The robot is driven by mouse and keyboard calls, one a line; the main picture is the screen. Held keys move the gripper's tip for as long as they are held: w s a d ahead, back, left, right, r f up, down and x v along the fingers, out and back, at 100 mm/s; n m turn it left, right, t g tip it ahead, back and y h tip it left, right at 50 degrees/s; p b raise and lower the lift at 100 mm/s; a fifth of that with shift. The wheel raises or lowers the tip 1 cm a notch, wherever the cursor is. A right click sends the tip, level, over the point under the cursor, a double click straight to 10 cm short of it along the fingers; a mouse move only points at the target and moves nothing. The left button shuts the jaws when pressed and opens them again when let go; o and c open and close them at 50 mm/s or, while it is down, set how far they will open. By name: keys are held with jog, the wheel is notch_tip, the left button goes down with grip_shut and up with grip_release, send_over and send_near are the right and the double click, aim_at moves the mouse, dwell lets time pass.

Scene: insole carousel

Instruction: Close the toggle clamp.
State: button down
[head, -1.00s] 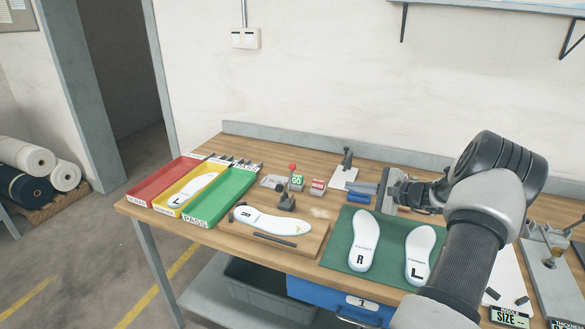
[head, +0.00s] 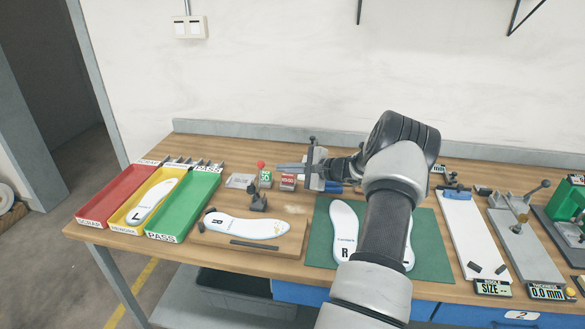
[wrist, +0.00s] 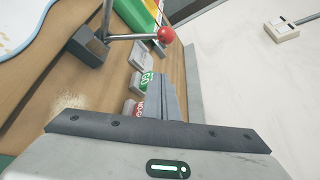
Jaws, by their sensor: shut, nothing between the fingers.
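The toggle clamp (head: 258,201) stands at the back edge of a wooden board (head: 284,247). Its lever points up and ends in a red ball (head: 261,164). A white insole (head: 245,227) lies on the board in front of the clamp. My gripper (head: 279,166) is shut and empty, above the table just right of the red ball and apart from it. In the wrist view the red ball (wrist: 165,35) and lever lie beyond my shut fingers (wrist: 163,85), and the dark clamp body (wrist: 91,46) is at upper left.
Green (head: 265,176) and red (head: 287,182) blocks sit behind the clamp, below my fingers. Red, yellow and green (head: 187,205) trays stand to the left. A green mat (head: 322,245) with insoles lies right. Gauges (head: 522,240) stand farther right.

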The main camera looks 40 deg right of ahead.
jog(key=a, duration=0.1)
jog(key=w+a+r, duration=0.1)
jog(key=w+a+p, duration=0.1)
jog(key=a, duration=0.1)
jog(key=shift+r, duration=0.25)
jog(key=shift+f+b, duration=0.15)
jog(key=shift+b, duration=0.55)
